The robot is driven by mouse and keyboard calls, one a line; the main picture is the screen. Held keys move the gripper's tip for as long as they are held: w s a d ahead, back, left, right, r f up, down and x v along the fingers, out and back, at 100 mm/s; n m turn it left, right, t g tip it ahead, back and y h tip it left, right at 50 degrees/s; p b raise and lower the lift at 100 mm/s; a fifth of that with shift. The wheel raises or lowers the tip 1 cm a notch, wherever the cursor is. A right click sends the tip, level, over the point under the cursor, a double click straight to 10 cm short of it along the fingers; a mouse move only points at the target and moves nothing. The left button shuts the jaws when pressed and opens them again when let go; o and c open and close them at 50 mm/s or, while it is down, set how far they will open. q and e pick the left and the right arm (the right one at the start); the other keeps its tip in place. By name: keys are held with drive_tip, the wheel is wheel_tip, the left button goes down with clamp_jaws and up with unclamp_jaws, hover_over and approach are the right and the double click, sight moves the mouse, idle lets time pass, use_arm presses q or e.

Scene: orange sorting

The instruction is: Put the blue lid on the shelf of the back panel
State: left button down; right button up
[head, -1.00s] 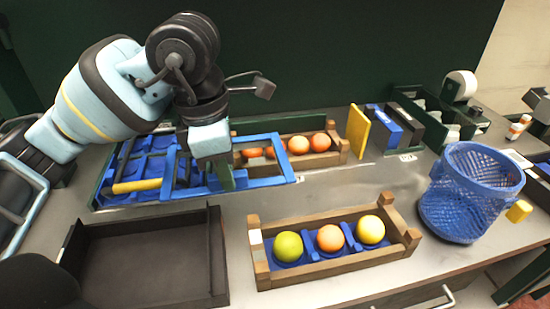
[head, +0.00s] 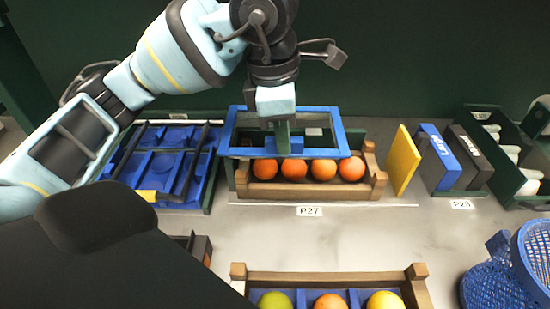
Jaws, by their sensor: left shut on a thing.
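The blue lid (head: 285,153) is a rectangular blue frame with an open middle. My left gripper (head: 283,138) is shut on it and holds it over the back part of a wooden crate (head: 300,190) of oranges. The lid hides part of that crate's rear. The fingers are partly hidden by the gripper body and the lid. The dark green back panel (head: 430,60) rises behind the table. I cannot make out its shelf in the head view. My right gripper is not in view.
A blue compartment tray (head: 206,165) with dark bars lies left of the crate. Yellow (head: 403,160), blue (head: 440,158) and dark (head: 470,160) upright boxes stand to the right. A second wooden crate (head: 340,277) with fruit is in front, and a blue mesh basket (head: 490,285) is at lower right.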

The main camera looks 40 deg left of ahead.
use_arm(q)
drive_tip(key=w+a, duration=0.9)
drive_tip(key=w, duration=0.5)
drive_tip(key=shift+w+a+f+p, duration=0.1)
drive_tip(key=shift+a+f+p, duration=0.1)
drive_tip(key=shift+f, duration=2.8)
drive_tip(key=shift+a+f+p, duration=0.1)
drive_tip(key=shift+f+p, duration=0.1)
drive_tip(key=shift+f, duration=2.8)
drive_tip(key=shift+f, duration=0.15)
drive_tip(key=c, duration=1.8)
unclamp_jaws()
drive_tip(key=shift+o, duration=0.8)
drive_tip(key=shift+o, duration=0.2)
wheel_tip(320, 180, up, 12)
drive_tip(key=a, duration=0.1)
drive_tip(key=shift+s, duration=0.45)
